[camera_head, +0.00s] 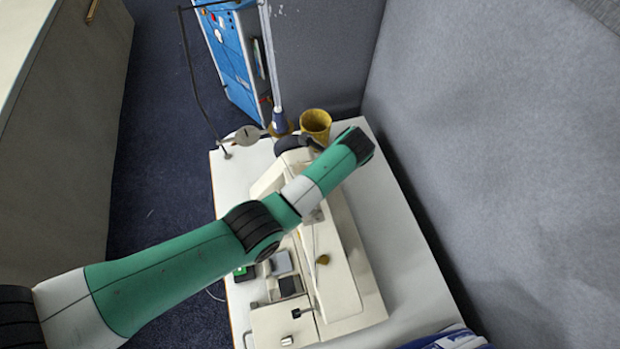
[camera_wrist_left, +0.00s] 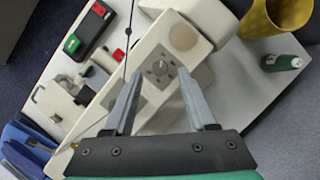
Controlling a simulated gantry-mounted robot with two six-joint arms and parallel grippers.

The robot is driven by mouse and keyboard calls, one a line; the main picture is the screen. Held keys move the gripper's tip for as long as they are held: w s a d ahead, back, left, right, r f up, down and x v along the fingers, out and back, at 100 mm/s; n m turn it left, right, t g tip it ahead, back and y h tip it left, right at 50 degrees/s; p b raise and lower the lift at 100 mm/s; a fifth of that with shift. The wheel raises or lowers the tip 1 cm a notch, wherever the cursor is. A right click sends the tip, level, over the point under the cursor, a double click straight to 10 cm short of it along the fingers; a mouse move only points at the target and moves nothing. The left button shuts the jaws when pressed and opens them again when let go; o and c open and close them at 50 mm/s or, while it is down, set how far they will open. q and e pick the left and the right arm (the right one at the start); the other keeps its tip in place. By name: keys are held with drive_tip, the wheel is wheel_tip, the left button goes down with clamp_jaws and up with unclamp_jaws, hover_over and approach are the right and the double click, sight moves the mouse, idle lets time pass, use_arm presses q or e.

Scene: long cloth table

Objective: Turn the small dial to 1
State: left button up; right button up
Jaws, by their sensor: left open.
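A cream sewing machine (camera_head: 345,290) stands on the white table; it also shows in the left wrist view (camera_wrist_left: 207,22). The small dial (camera_wrist_left: 160,68) is a grey round knob on the machine's face in the left wrist view. My left gripper (camera_wrist_left: 160,73) is open, with one fingertip on each side of the dial as seen from the wrist. I cannot tell whether the fingers touch it. The number at which the dial points is too small to read. In the head view my green left arm covers the dial and the gripper. My right gripper is not in view.
A yellow cup-shaped container (camera_head: 315,122) stands at the table's far end. A green bottle (camera_wrist_left: 282,63) lies near it. A black box with red and green parts (camera_wrist_left: 90,32) sits beside the machine. A thin dark cord crosses near the left finger. A grey partition (camera_head: 500,150) borders the right.

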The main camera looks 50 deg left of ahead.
use_arm(q)
drive_tip(key=p+v, duration=0.4)
drive_tip(key=v, duration=0.5)
drive_tip(key=shift+r, duration=0.25)
drive_tip(key=shift+d, duration=0.15)
